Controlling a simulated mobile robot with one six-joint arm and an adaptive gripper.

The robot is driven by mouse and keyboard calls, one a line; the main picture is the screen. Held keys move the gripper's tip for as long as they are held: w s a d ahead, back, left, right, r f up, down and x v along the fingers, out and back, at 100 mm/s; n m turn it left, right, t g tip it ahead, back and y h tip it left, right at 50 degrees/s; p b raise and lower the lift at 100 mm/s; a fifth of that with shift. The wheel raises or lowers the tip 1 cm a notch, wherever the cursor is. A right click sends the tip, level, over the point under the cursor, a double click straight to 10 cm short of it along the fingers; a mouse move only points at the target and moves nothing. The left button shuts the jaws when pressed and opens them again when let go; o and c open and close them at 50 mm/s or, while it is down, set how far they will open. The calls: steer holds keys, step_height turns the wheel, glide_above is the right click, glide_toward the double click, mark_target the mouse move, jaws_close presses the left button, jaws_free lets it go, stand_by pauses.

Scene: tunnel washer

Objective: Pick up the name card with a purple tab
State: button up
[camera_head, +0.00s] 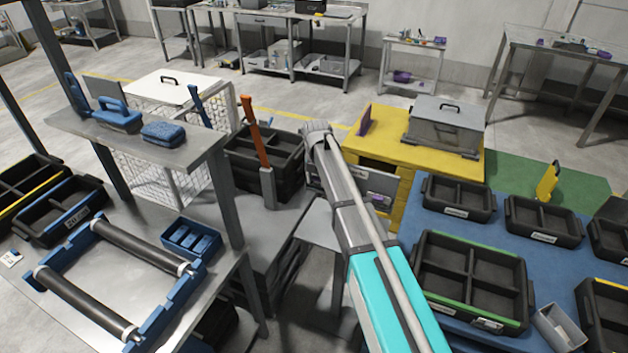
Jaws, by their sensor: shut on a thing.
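I cannot make out for certain a name card with a purple tab. A small upright purple piece (364,122) stands at the left of the yellow table (392,125). A grey panel (381,184) with a purple patch shows in front of that table, partly behind my arm; I cannot tell whether it bears a card. My arm reaches from the bottom up to a grey joint, left of the yellow table. My gripper and anything in it are hidden beyond that joint.
A grey lidded box (444,128) sits on the yellow table. Black divided trays (471,285) stand on the blue surface at right. At left are a roller frame (105,278) and a shelf (150,145) with blue brushes. An orange-handled tool (258,145) stands upright left of my arm.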

mark_target(316, 179)
step_height(316, 179, up, 18)
steer(key=p, duration=1.7)
steer(key=shift+f, duration=0.25)
